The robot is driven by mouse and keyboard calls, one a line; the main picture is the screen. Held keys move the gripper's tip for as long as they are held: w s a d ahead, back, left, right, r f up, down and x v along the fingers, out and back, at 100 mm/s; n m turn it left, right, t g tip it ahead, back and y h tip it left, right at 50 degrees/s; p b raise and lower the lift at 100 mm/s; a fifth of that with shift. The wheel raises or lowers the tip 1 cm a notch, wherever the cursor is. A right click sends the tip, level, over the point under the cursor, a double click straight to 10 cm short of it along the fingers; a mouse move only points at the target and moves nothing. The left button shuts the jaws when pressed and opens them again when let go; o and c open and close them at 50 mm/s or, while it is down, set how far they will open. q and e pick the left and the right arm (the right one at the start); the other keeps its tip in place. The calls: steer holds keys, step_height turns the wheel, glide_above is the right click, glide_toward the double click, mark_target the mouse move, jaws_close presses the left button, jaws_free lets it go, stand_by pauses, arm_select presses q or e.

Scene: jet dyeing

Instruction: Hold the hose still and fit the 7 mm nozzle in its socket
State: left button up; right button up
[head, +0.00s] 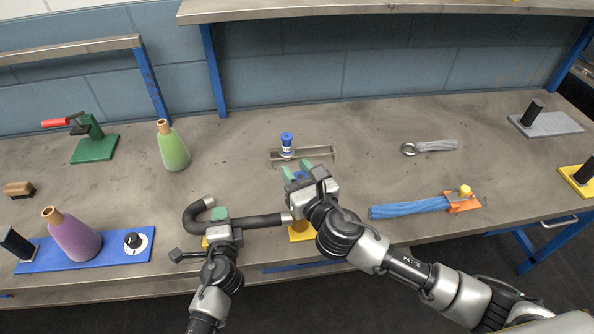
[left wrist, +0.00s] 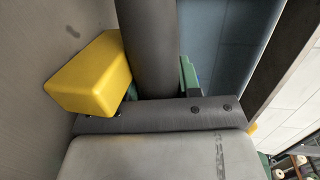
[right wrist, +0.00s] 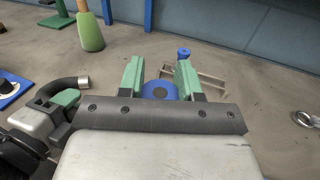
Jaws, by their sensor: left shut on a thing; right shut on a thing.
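The black hose (head: 262,220) lies along the front of the bench, with a hooked left end and a metal right end. My left gripper (head: 219,226) is shut on its straight part; the hose also shows between its jaws in the left wrist view (left wrist: 148,45). My right gripper (head: 297,175) is shut on a blue round nozzle (right wrist: 160,91), above the bench and behind the hose's metal end (right wrist: 83,84). Another blue nozzle (head: 287,142) stands upright in a metal rack (head: 326,153). No size marking is legible. The socket cannot be made out clearly.
A yellow block (left wrist: 92,75) is beside the hose at my left gripper. Another yellow piece (head: 301,232) is below the metal end. Green (head: 174,148) and purple (head: 73,236) bottles stand left. The back middle is mostly clear.

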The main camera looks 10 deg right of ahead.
steer(key=shift+f, duration=1.9)
steer(key=shift+f, duration=0.1)
steer(key=o, duration=1)
steer(key=v, duration=1.2)
steer(key=shift+c, duration=0.2)
